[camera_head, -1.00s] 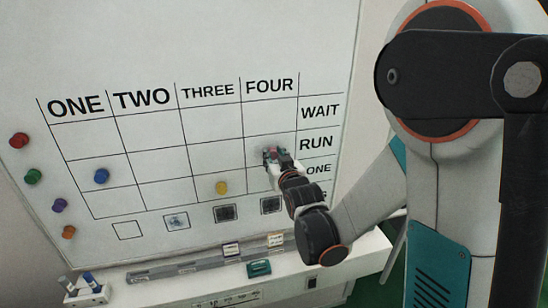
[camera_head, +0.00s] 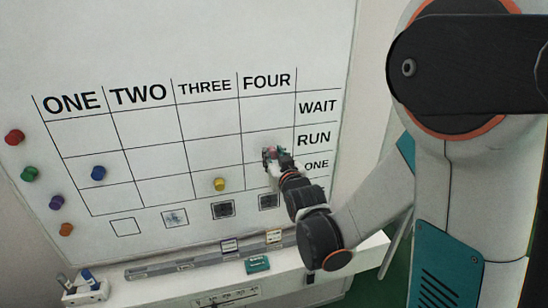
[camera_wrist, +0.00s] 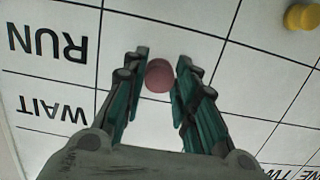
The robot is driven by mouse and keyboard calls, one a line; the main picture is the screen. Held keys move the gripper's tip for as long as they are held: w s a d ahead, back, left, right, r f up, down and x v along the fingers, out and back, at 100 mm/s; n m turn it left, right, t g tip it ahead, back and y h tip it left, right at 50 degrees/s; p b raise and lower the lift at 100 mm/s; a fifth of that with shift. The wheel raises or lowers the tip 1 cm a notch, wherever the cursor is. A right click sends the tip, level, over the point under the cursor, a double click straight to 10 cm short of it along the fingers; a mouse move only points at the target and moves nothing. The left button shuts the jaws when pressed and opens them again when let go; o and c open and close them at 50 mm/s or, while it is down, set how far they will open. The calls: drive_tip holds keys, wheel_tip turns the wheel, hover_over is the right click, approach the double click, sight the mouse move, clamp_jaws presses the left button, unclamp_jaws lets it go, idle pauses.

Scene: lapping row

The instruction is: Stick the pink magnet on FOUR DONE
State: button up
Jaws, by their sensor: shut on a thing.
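The pink magnet (camera_wrist: 159,75) is a round disc between the fingertips of my gripper (camera_wrist: 160,78) in the wrist view. In the head view, my gripper (camera_head: 271,157) is at the whiteboard, and a bit of the pink magnet (camera_head: 272,152) shows between its fingers. It appears over the lower part of the FOUR column's RUN cell. I cannot tell whether the magnet touches the board. The FOUR DONE cell (camera_head: 255,177) lies just below, partly covered by my gripper and wrist. My arm hides the first letter of the DONE label (camera_head: 315,167).
A yellow magnet (camera_head: 220,184) sits in THREE's DONE row, and a blue one (camera_head: 98,173) under ONE. Red, green, purple and orange magnets line the board's left edge. A ledge (camera_head: 200,290) below holds a teal eraser-like block (camera_head: 257,265) and a marker holder (camera_head: 85,292).

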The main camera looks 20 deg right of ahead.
drive_tip(key=s, duration=0.6)
drive_tip(key=shift+b, duration=0.4)
idle(0.4)
